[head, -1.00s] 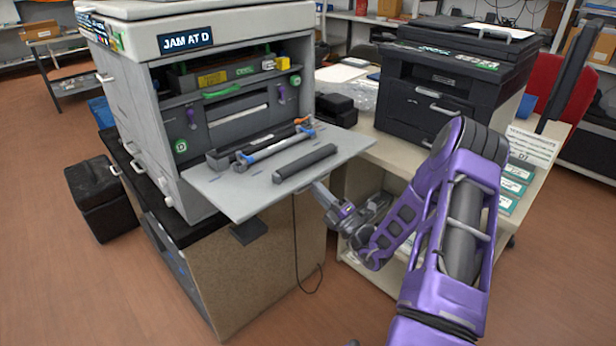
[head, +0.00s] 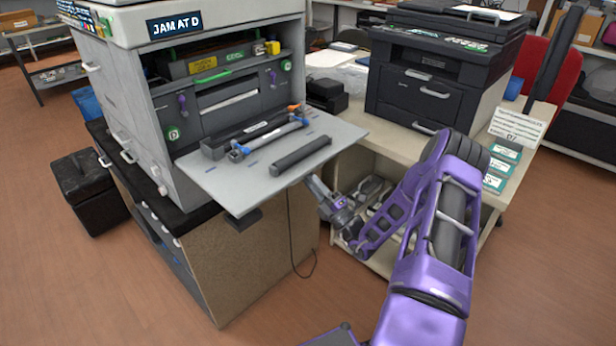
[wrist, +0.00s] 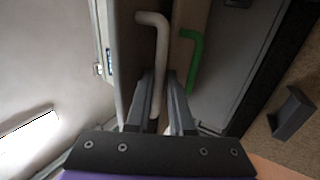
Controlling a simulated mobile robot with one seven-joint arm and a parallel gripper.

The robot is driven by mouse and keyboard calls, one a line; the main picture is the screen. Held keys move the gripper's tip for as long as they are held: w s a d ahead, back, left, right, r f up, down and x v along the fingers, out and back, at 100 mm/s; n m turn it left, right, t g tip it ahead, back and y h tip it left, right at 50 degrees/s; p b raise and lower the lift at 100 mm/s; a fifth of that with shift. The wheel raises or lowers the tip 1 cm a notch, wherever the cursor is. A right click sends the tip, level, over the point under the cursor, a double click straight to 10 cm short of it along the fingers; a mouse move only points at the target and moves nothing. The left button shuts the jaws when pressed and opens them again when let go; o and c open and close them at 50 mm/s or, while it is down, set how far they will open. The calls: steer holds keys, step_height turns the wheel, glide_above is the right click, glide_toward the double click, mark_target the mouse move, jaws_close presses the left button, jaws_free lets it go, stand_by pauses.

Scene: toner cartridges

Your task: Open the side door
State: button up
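The printer (head: 180,110) marked JAM AT D stands on a cabinet at the left of the head view, its front flap (head: 215,190) lowered. Its right side is hidden there. My gripper (head: 312,185) reaches in beside and below the flap's right end; its fingertips cannot be made out there. In the wrist view a pale bar handle (wrist: 153,45) runs between the two fingers of my gripper (wrist: 160,85), which stand close together on either side of it. The handle is on a narrow-looking panel (wrist: 128,50). A green handle (wrist: 192,65) shows just to its right.
Rollers and a dark cartridge (head: 300,155) lie on the flap. A black printer (head: 430,80) stands on the light table (head: 390,143) at right, close behind my arm. A black case (head: 88,190) is on the floor at left. Open floor lies in front.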

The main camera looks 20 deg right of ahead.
steer(key=o, duration=0.4)
steer(key=shift+w+a+f, duration=0.1)
steer(key=shift+a+f, duration=0.1)
steer(key=shift+d, duration=0.2)
steer(key=v, duration=1.7)
steer(key=shift+s, duration=0.2)
steer(key=shift+a+f, duration=0.1)
